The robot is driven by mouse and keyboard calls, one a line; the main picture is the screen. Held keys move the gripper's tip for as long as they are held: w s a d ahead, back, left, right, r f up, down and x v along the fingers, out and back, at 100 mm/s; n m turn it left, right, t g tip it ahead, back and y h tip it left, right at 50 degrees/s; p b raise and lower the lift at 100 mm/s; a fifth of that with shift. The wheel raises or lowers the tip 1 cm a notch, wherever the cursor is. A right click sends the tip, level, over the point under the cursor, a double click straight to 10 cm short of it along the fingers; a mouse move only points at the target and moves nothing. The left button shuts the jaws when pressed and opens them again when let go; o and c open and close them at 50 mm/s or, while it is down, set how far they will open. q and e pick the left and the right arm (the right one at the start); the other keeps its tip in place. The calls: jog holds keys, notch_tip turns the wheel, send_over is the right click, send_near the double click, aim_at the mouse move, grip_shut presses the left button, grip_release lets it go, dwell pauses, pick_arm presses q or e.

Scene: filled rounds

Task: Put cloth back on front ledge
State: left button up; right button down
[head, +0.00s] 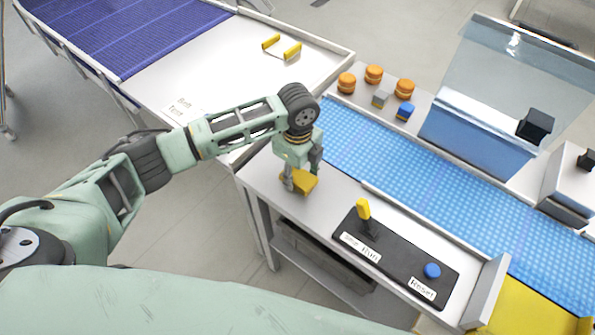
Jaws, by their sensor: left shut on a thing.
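The yellow cloth (303,184) is at the left end of the white front ledge (330,197), under my left gripper (300,182). The gripper points down and its fingers are shut on the cloth. The cloth is at or just above the ledge surface; I cannot tell whether it touches. The fingers hide part of it. My right gripper is not in the head view.
A black panel (395,262) with a yellow lever (363,210) and a blue button (432,270) lies right of the cloth. A blue conveyor belt (430,182) runs behind the ledge. Orange round pieces (374,74) and small blocks stand beyond the belt.

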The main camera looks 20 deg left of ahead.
aim_at(297, 175)
pick_arm(q)
jog(key=o, duration=1)
jog(key=shift+f, duration=0.1)
notch_tip(297, 175, up, 12)
jog(key=shift+r+b, duration=0.2)
jog(key=shift+b, duration=0.9)
